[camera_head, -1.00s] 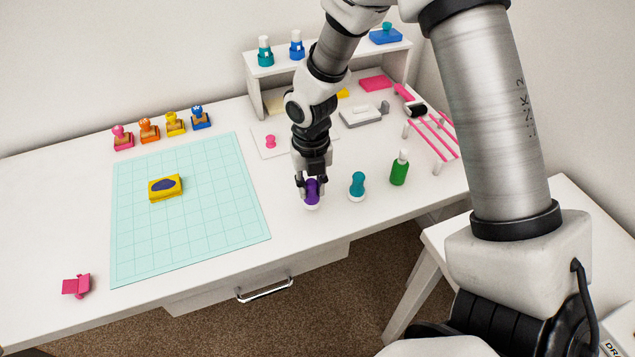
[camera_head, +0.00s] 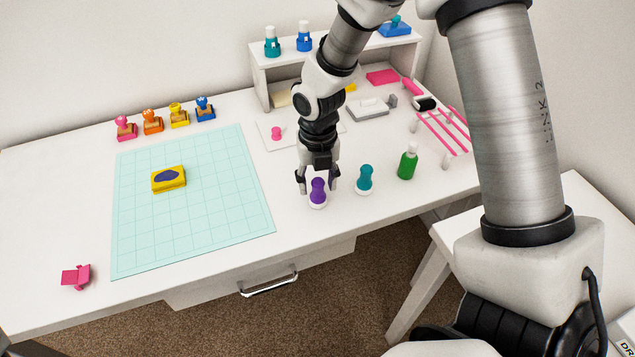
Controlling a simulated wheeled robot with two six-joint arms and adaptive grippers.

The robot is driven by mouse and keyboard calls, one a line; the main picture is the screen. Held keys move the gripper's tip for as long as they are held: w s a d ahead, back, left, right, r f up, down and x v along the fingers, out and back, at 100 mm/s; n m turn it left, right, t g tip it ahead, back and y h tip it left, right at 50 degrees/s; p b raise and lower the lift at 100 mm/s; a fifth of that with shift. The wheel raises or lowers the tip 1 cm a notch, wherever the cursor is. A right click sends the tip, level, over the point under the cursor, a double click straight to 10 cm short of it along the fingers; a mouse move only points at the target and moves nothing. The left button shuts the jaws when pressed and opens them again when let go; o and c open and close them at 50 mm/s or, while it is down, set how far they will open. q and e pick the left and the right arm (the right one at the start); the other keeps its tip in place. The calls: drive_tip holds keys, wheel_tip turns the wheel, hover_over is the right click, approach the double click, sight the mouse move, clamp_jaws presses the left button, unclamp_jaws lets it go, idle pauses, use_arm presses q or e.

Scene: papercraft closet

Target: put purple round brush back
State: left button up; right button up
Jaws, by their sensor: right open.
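The purple round brush (camera_head: 318,191) stands upright on its white round base on the white desk, near the front edge, left of a similar teal round brush (camera_head: 365,178). My right gripper (camera_head: 318,184) is open, its two fingers spread to either side of the purple brush's upper part. I cannot tell whether a finger touches it. My left gripper is not in view.
A green bottle (camera_head: 408,162) stands right of the teal brush. A pink-railed rack (camera_head: 444,132) is farther right. A mint cutting mat (camera_head: 220,215) with a yellow stamp pad (camera_head: 169,179) lies left. Behind is a white shelf (camera_head: 345,51).

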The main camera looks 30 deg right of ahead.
sight(318, 181)
wheel_tip(318, 181, up, 11)
drive_tip(key=p, duration=0.1)
drive_tip(key=shift+r+p, duration=0.15)
drive_tip(key=shift+p, duration=0.15)
